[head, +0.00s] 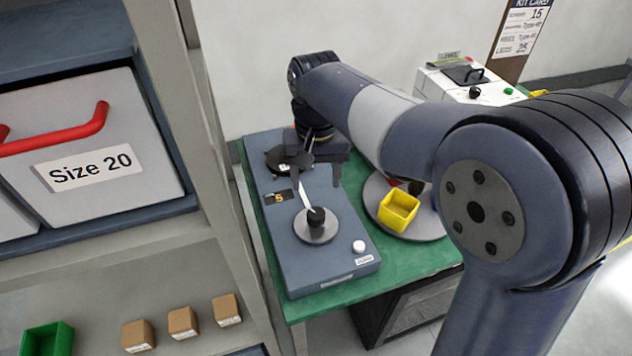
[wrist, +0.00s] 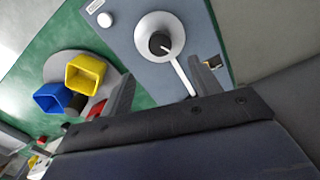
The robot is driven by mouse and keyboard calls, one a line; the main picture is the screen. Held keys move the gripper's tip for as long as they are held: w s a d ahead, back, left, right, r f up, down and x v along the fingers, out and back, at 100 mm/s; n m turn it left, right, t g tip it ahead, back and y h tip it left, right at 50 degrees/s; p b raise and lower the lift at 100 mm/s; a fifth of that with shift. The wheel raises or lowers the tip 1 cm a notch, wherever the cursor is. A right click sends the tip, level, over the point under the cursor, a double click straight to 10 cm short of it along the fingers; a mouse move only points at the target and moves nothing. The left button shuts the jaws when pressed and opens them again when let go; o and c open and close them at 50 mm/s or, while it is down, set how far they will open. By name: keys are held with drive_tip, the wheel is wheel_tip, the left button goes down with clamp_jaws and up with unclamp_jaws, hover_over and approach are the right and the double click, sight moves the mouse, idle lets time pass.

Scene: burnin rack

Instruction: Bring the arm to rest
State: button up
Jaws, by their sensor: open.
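My arm (head: 372,114) reaches from the lower right up and over to the back of a green-topped bench. My gripper (head: 316,183) points down above a blue-grey panel unit (head: 325,271). In the wrist view, its two fingers (wrist: 166,80) stand apart with nothing between them but the panel and a white pointer. The panel has a black knob on a grey disc (head: 316,222) with the pointer running from it. It also has a display (head: 280,197) reading 5 and a white button (head: 358,246). The gripper partly hides the panel's back end.
A yellow bin (head: 398,209) stands on a round grey plate right of the panel; a blue bin (wrist: 50,98) is beside it. A white machine (head: 462,82) stands behind. A shelf rack with a Size 20 drawer (head: 95,145) and several small boxes borders the left.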

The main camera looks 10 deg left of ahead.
sight(316, 213)
drive_tip(key=shift+f, duration=0.1)
wheel_tip(316, 213, down, 11)
drive_tip(key=shift+r, duration=0.2)
idle(0.4)
idle(0.5)
